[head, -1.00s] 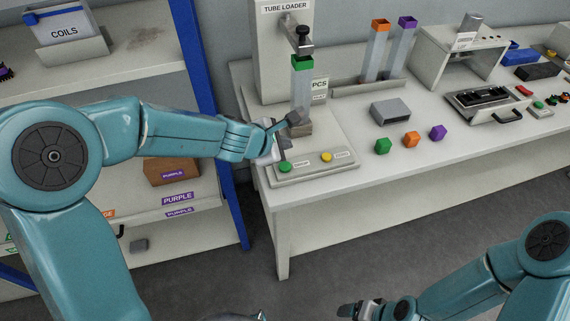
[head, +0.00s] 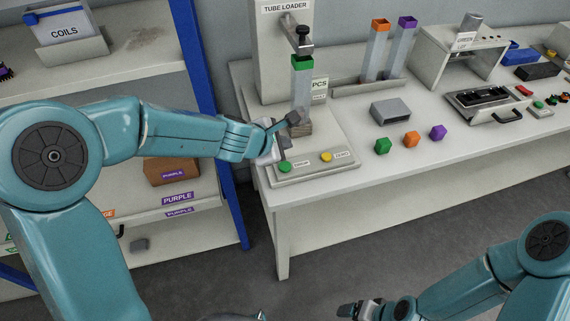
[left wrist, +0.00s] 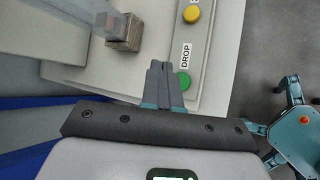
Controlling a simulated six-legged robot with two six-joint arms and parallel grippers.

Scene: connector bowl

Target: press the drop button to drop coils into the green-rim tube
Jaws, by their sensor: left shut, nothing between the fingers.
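The tube loader (head: 280,45) stands at the left end of the table. Under its nozzle is the green-rim tube (head: 301,85), upright in a small block (head: 300,127). In front is a button panel with the green drop button (head: 285,167) and the yellow button (head: 327,157). My left gripper (head: 284,150) is shut and empty, just above or beside the drop button. In the left wrist view its fingertips (left wrist: 162,68) lie left of the green drop button (left wrist: 184,81); I cannot tell whether they touch it. My right gripper (head: 347,310) is low at the bottom, away from the table.
Orange-rim (head: 375,50) and purple-rim (head: 401,47) tubes stand in a rack behind. A shelf (head: 110,80) with a coils bin (head: 70,35) is at the left.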

